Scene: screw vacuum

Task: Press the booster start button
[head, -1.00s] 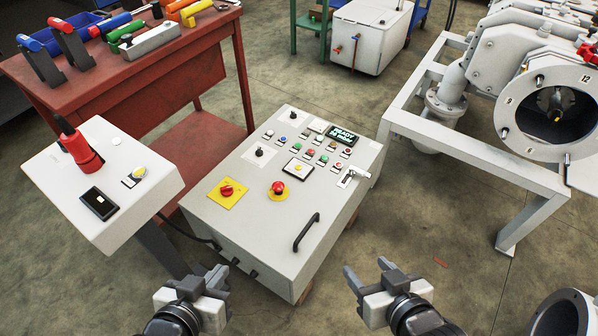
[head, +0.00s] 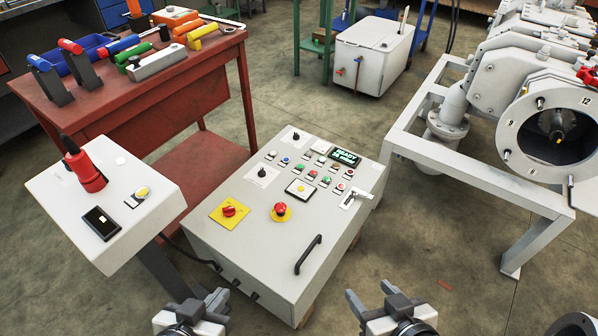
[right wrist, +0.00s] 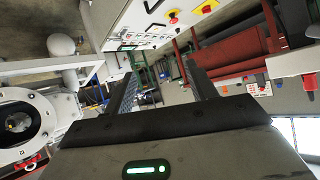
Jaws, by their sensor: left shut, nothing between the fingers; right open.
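The control box (head: 240,262) stands on the floor in the middle of the head view. Its sloped top carries rows of small round buttons, including green (head: 327,182) and red ones. Their labels are too small to read, so I cannot tell which is the booster start button. A display (head: 346,157) at the top right reads READY and a second line. My left gripper (head: 205,303) is shut and empty, in front of the box's lower edge. My right gripper (head: 372,298) is open and empty, right of the box's front corner. Neither touches the box.
A red emergency button (head: 280,209), a red rotary switch (head: 229,211) and a black handle (head: 308,254) are on the box. A side pedestal (head: 75,215) stands left, a red workbench (head: 190,100) behind it. A grey frame (head: 470,170) with machinery stands right.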

